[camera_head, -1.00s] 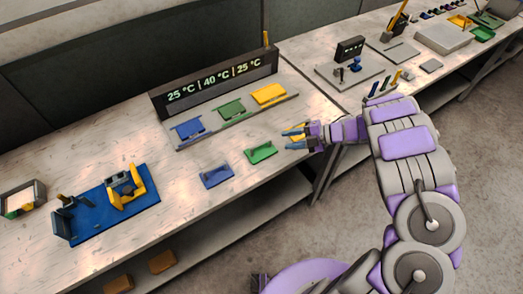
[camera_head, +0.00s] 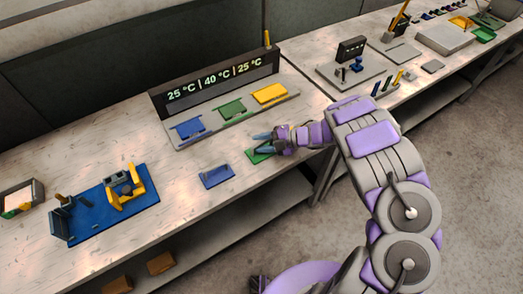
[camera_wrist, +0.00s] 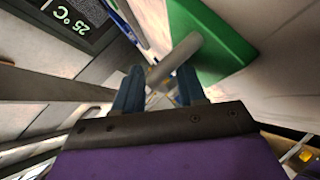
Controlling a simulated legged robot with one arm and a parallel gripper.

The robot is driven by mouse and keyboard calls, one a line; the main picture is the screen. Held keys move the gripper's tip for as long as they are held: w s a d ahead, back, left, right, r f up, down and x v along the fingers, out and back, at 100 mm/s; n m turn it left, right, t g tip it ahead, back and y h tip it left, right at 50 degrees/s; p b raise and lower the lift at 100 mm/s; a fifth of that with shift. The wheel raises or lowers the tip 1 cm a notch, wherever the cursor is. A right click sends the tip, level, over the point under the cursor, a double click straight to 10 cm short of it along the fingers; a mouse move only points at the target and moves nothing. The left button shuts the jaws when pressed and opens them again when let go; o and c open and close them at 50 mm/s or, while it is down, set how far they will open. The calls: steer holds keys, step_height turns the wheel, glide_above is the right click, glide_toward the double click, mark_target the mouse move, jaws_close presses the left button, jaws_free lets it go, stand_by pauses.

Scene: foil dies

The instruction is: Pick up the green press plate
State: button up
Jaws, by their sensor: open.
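The green press plate (camera_head: 258,156) lies flat on the bench, right of a blue plate (camera_head: 216,176). My gripper (camera_head: 264,142) reaches in from the right and covers part of it. In the wrist view, the green plate (camera_wrist: 212,40) is just beyond the open fingers (camera_wrist: 161,72). Its grey handle bar (camera_wrist: 178,58) runs slantwise across the gap between the fingertips. I cannot tell whether a finger touches the bar.
Behind, a rack holds a blue plate (camera_head: 189,129), another green plate (camera_head: 232,109) and a yellow plate (camera_head: 269,93) under a temperature display (camera_head: 222,83). A blue fixture (camera_head: 90,218) stands at left. Bare bench lies left of the blue plate.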

steer(key=shift+d, duration=0.1)
jaws_close()
stand_by(0.6)
